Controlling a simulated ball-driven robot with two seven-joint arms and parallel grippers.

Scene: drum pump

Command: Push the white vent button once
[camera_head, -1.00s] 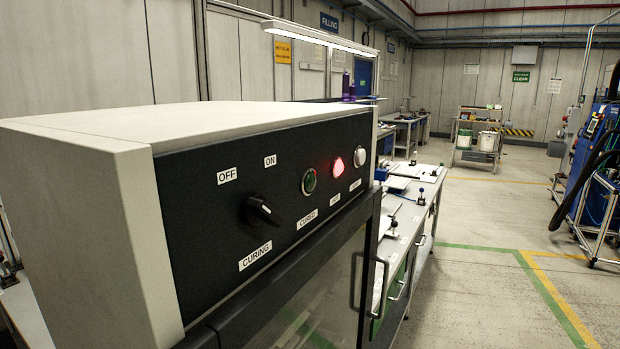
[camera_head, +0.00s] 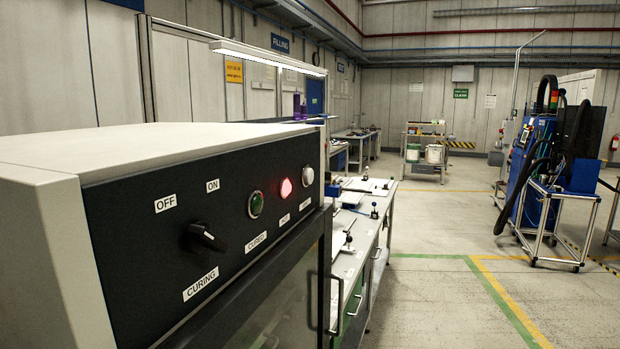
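The white vent button (camera_head: 308,176) sits at the right end of the black control panel (camera_head: 140,232) on the curing cabinet at the left. Left of it on the same panel are a lit red lamp (camera_head: 286,188), a green button or lamp (camera_head: 256,204) and a black rotary knob (camera_head: 204,238) under OFF and ON labels. The knob's pointer is angled down to the right. The small label under the white button is too small to read. Neither of my grippers is in view.
A workbench (camera_head: 352,262) with drawers and small fixtures stands beyond the cabinet. A blue machine (camera_head: 540,160) with a hose and metal frame (camera_head: 556,222) stands at the right. A shelf trolley (camera_head: 425,152) is at the back. The floor (camera_head: 440,225) between is clear.

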